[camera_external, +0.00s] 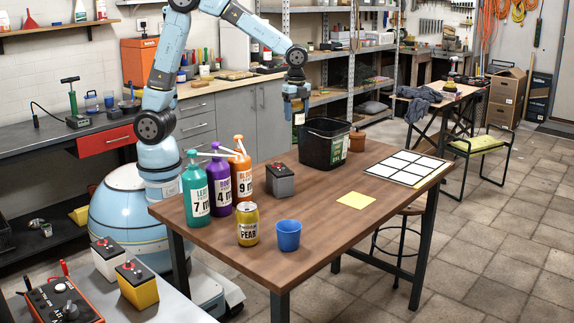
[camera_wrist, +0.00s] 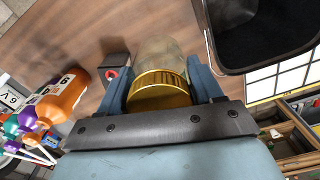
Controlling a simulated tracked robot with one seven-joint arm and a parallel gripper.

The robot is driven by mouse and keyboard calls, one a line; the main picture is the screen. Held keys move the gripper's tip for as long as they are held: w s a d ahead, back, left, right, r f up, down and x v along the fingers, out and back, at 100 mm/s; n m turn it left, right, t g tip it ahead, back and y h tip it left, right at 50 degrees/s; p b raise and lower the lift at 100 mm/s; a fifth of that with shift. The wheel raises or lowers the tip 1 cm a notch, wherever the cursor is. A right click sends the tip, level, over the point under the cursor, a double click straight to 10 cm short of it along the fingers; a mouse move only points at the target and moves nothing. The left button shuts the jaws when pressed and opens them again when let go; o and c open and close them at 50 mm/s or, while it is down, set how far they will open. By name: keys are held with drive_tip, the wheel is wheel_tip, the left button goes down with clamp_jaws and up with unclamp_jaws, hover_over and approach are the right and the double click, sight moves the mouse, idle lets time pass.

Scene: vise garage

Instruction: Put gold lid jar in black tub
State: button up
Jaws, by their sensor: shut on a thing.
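My gripper (camera_external: 296,93) is shut on the gold lid jar, above the far side of the wooden table. In the wrist view the jar's gold lid (camera_wrist: 158,91) sits between the two blue-grey fingers, and its clear glass body (camera_wrist: 160,57) extends beyond them. In the external view the jar is small and hard to make out below my gripper. The black tub (camera_external: 316,152) stands open on the table, just below and right of my gripper. In the wrist view the tub (camera_wrist: 219,57) is at the upper right, beside the jar. The jar is outside the tub.
Green, purple and orange bottles (camera_external: 196,190) stand at the table's left. A grey battery (camera_external: 280,181), a yellow can (camera_external: 248,226) and a blue cup (camera_external: 288,236) stand nearby. A terracotta pot (camera_external: 357,141) and white grid panel (camera_external: 407,168) are right of the tub.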

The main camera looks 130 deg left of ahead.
drive_tip(key=w+a, duration=0.3)
drive_tip(key=a, duration=1.3)
drive_tip(key=shift+w+a+f, duration=0.1)
drive_tip(key=shift+f, duration=4.4)
drive_tip(key=shift+w+f, duration=0.1)
drive_tip(key=shift+f, duration=4.4)
drive_tip(key=shift+f, duration=0.15)
drive_tip(key=o, duration=1.3)
drive_tip(key=shift+c, duration=0.2)
wheel_tip(320, 180, up, 12)
